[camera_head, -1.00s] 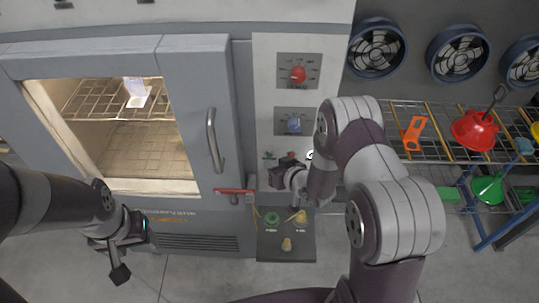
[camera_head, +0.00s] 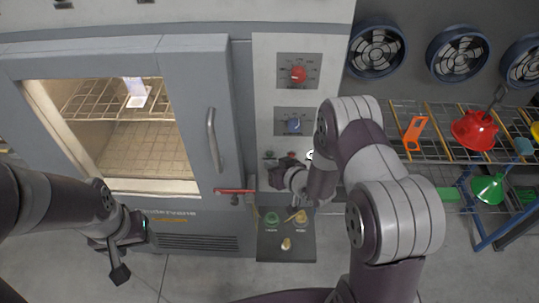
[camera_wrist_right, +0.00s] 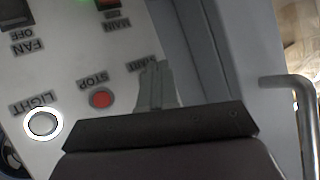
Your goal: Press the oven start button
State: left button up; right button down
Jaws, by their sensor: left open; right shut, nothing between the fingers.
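The oven (camera_head: 200,75) stands at left with its door shut and a lit window. Its control panel (camera_head: 265,95) is to the right of the door. In the right wrist view the panel appears upside down, with a red STOP button (camera_wrist_right: 101,99), a ringed LIGHT button (camera_wrist_right: 42,123) and a START label (camera_wrist_right: 143,62). My right gripper (camera_wrist_right: 157,82) is shut and empty, its fingertips by the START label. The start button is hidden behind them; I cannot tell whether they touch it. In the head view my right gripper (camera_head: 274,179) is at the lower panel. My left gripper (camera_head: 119,262) is open and empty.
The door handle (camera_head: 214,140) and a red lever (camera_head: 235,191) are left of the panel. A lower box with several knobs (camera_head: 265,246) sits below it. A wire rack (camera_head: 440,150) with funnels and fans (camera_head: 458,53) are at right.

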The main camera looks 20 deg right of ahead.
jog(key=shift+w, duration=0.15)
jog(key=shift+w+d, duration=0.15)
jog(key=shift+w, duration=0.1)
jog(key=shift+w+d+b, duration=0.1)
jog(key=shift+w+b, duration=0.2)
jog(key=shift+w, duration=0.05)
dwell(0.9)
jog(key=shift+s, duration=0.1)
jog(key=shift+s+a, duration=0.25)
jog(key=shift+s, duration=0.4)
jog(key=shift+s, duration=0.1)
jog(key=shift+s+a+p, duration=0.25)
jog(key=shift+s, duration=0.5)
jog(key=shift+s+a+p, duration=0.2)
jog(key=shift+s, duration=0.6)
jog(key=shift+s+a+p, duration=0.25)
jog(key=shift+s, duration=0.5)
